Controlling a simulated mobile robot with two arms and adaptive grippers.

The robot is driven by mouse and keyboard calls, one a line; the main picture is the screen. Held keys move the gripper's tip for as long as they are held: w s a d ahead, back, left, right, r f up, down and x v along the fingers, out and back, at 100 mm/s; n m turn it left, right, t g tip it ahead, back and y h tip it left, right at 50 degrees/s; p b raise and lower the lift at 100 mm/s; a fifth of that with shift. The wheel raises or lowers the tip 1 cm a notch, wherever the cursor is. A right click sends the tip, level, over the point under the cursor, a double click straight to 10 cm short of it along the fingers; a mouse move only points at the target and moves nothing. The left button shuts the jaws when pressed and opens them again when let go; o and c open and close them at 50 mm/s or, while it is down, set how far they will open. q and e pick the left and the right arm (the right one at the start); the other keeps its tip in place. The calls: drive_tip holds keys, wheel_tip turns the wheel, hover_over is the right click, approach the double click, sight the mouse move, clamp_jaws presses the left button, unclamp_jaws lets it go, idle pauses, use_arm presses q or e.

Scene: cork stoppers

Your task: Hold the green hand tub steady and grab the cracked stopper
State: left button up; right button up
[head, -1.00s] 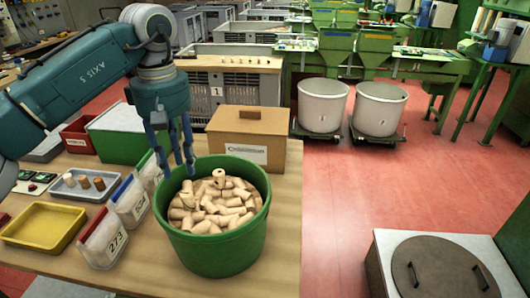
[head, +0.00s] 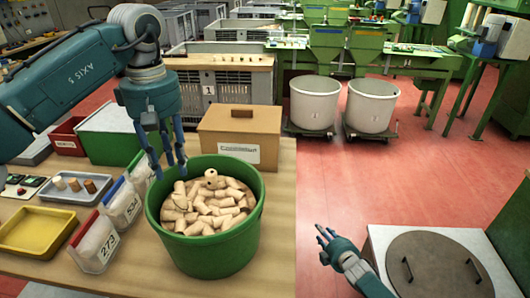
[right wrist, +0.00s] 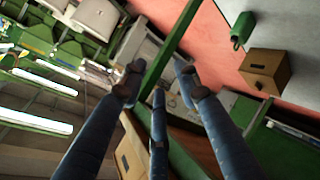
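The green hand tub (head: 212,254) stands on the wooden table in the head view, full of pale cork stoppers (head: 215,206). One stopper (head: 210,182) on top near the far rim shows a dark round end; I cannot tell which stopper is cracked. My left gripper (head: 168,170) points down at the tub's far left rim, fingers apart; I cannot tell whether it touches. My right gripper (head: 324,238) is off the table's right side, away from the tub. In the right wrist view its fingers (right wrist: 157,85) are spread with nothing between them.
Left of the tub are bins marked 273 (head: 97,245) and 534 (head: 122,208), a yellow tray (head: 38,230) and a grey tray (head: 92,193) with three corks. A cardboard box (head: 240,135) stands behind. A round-lidded white unit (head: 385,240) is at right.

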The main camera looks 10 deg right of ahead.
drive_tip(key=w+a+r+n+t+y, duration=0.1)
drive_tip(key=w+r+n+t+y, duration=0.2)
drive_tip(key=w+r, duration=0.75)
drive_tip(key=w+a+r+n+t+y, duration=0.15)
drive_tip(key=w+r+n, duration=0.3)
drive_tip(key=r, duration=1.25)
drive_tip(key=s+a+r+n+g+y, duration=0.1)
drive_tip(key=a+r+n+y, duration=0.3)
drive_tip(key=a+r+n, duration=0.5)
drive_tip(key=a+r+n+g+y, duration=0.1)
drive_tip(key=a+r+n+y, duration=0.45)
drive_tip(key=r, duration=0.45)
drive_tip(key=s+a+r+n+g+y, duration=0.1)
drive_tip(key=s+a+r+n+g, duration=0.2)
drive_tip(key=s+a+n+g, duration=0.55)
drive_tip(key=s+a+r+n+g+y, duration=0.1)
drive_tip(key=s+a+r+n+g, duration=0.4)
drive_tip(key=a+n, duration=0.65)
drive_tip(key=s+f+n+g+h, duration=0.3)
drive_tip(key=s+f+n+h, duration=0.3)
drive_tip(key=s+n, duration=0.3)
drive_tip(key=s+d+f+n+t+h, duration=0.1)
drive_tip(key=d+n+h, duration=0.8)
drive_tip(key=d, duration=0.4)
wheel_tip(320, 180, down, 11)
drive_tip(key=m, duration=0.1)
drive_tip(key=shift+a+h, duration=0.3)
drive_tip(key=shift+a, duration=0.1)
